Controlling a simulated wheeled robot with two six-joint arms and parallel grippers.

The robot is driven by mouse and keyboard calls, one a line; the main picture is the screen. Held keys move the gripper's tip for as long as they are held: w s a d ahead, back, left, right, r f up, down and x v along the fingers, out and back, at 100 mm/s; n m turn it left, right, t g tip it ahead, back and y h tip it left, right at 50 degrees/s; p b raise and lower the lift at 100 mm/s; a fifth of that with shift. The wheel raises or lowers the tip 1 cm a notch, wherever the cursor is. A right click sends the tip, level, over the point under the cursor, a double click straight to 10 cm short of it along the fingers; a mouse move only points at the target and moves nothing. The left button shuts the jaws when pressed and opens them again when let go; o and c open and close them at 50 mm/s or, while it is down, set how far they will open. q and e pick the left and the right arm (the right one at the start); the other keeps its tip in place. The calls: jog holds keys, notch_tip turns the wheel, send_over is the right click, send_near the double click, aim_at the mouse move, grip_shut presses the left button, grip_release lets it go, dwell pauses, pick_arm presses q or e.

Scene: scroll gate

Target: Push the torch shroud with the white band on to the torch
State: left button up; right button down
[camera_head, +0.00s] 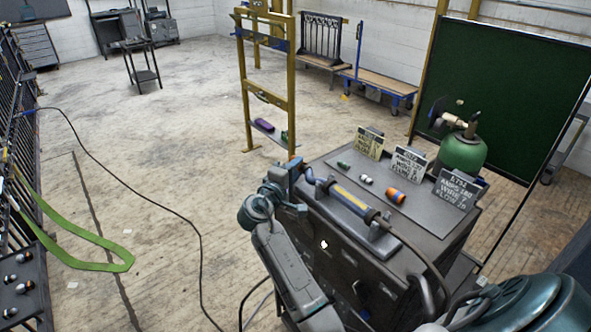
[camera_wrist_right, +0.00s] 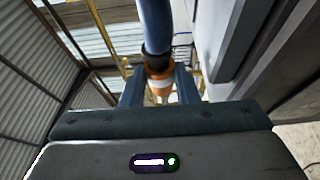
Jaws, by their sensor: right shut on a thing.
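The torch (camera_head: 352,198) lies in a holder on the cart, with a yellow section on its handle and a blue neck at its left end. In the right wrist view the blue neck (camera_wrist_right: 156,22) comes down to a black collar. An orange shroud (camera_wrist_right: 160,76) with a pale band sits at the collar, in line with the neck; I cannot tell how far on it is. My right gripper (camera_wrist_right: 160,90) is shut on this shroud. In the head view the gripper (camera_head: 290,170) is at the neck's end and mostly hides the shroud. My left gripper is not in view.
On the cart top (camera_head: 425,215) lie a green-and-white piece (camera_head: 343,165), a white-and-dark piece (camera_head: 366,179) and an orange piece (camera_head: 396,195).

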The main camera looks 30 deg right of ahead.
jog(key=shift+s, duration=0.45)
dwell(0.5)
jog(key=c, duration=1.7)
grip_release()
jog(key=c, duration=0.4)
jog(key=shift+s+d, duration=0.1)
jog(key=shift+s, duration=0.2)
jog(key=shift+s+f+p, duration=0.2)
jog(key=shift+f+p, duration=0.05)
jog(key=shift+p, duration=0.15)
jog(key=shift+s+f, duration=0.15)
jog(key=shift+s, duration=0.05)
grip_shut()
